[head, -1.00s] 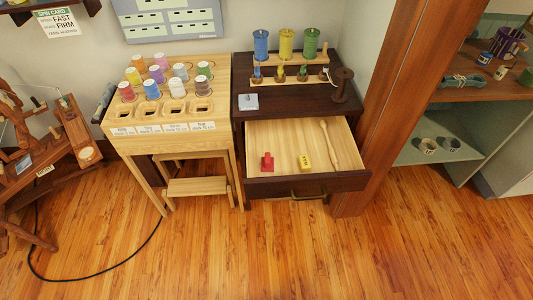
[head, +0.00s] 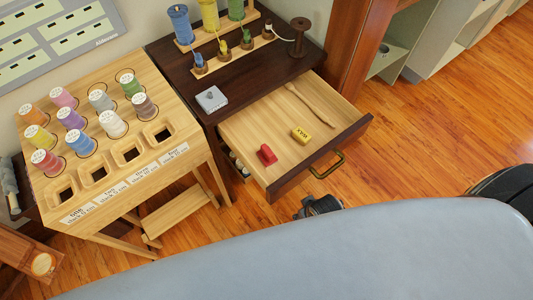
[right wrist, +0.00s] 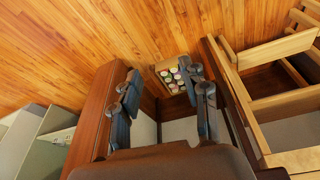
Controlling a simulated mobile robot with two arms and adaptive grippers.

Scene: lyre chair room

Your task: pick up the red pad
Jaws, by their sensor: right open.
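The red pad (head: 266,155) lies in the open drawer (head: 262,122), near its front left corner in the head view. It is a small red block with a raised part on top. My right gripper (right wrist: 163,78) is open in the right wrist view, with nothing between its two dark fingers. In the head view, a dark part of this gripper (head: 319,206) shows just in front of the drawer, apart from the pad; my own arm hides the rest. The red pad cannot be made out in the right wrist view. My left gripper is not in view.
A yellow block (head: 301,134) and a wooden stick (head: 310,104) share the drawer. The dark cabinet top (head: 240,66) holds spools and a grey square item (head: 211,98). A spool stand (head: 70,185) is on the left. A box of small round items (right wrist: 173,75) shows in the wrist view.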

